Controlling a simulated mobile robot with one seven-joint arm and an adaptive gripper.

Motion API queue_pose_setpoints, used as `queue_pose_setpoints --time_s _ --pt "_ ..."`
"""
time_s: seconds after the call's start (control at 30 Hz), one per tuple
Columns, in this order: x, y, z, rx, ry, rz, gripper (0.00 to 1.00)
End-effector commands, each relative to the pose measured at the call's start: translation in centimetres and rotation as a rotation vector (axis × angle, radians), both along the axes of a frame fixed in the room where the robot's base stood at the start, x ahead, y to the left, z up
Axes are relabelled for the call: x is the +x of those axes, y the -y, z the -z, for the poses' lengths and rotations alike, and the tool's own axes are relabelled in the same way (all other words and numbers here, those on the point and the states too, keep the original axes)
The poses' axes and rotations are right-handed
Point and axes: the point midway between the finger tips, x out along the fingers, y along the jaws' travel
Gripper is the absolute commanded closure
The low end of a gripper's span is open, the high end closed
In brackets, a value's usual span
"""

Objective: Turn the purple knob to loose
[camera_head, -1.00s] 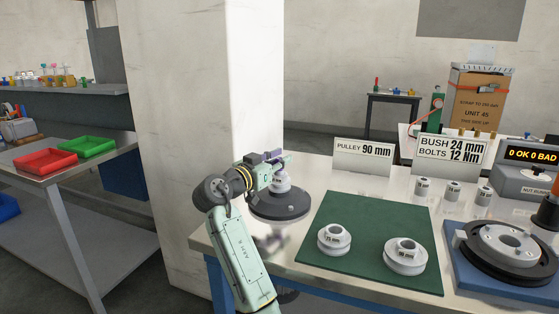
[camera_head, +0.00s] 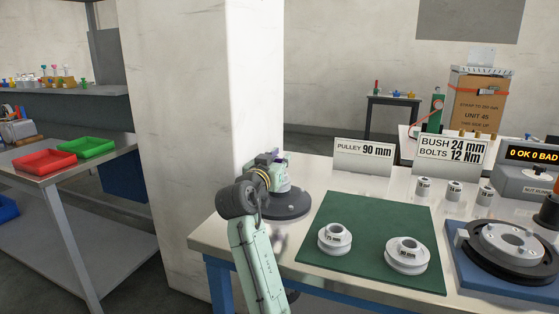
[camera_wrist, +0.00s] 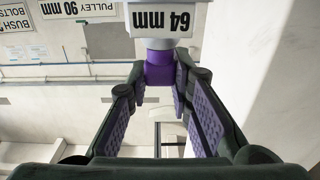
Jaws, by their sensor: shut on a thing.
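The purple knob (camera_wrist: 158,73) shows at the upper middle of the wrist view, just below a white part with an upside-down "64 mm" label (camera_wrist: 160,20). My gripper (camera_wrist: 160,84) has its two purple-padded fingers on either side of the knob, shut on it at the fingertips. In the head view my gripper (camera_head: 276,163) is at the top of the stand with the dark round base (camera_head: 288,207), at the table's left end. The arm hides most of the knob there, so its turn position cannot be told.
A green mat (camera_head: 355,265) with two grey pulleys (camera_head: 334,240) lies right of the stand. Signs (camera_head: 363,157) and small bushes (camera_head: 454,191) stand behind. A blue fixture with a round hub (camera_head: 505,245) is at the far right. A white pillar (camera_head: 190,130) rises close behind left.

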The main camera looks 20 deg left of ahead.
Motion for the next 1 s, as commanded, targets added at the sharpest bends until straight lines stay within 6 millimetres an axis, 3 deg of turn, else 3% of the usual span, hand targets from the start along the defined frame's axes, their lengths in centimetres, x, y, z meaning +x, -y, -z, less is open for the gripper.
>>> queue_pose_setpoints --time_s 0.07,0.1,0.4,0.77,1.0 --pt "0.0 0.0 0.1 -0.001 -0.002 0.000 1.00" --pt "0.0 0.0 0.1 -0.001 -0.002 0.001 0.80" --pt "0.0 0.0 0.0 -0.001 -0.001 0.001 0.60" --pt "-0.3 -0.1 0.0 0.000 0.000 0.001 0.59" --pt "-4.3 -0.3 0.0 0.001 0.001 -0.002 0.59"
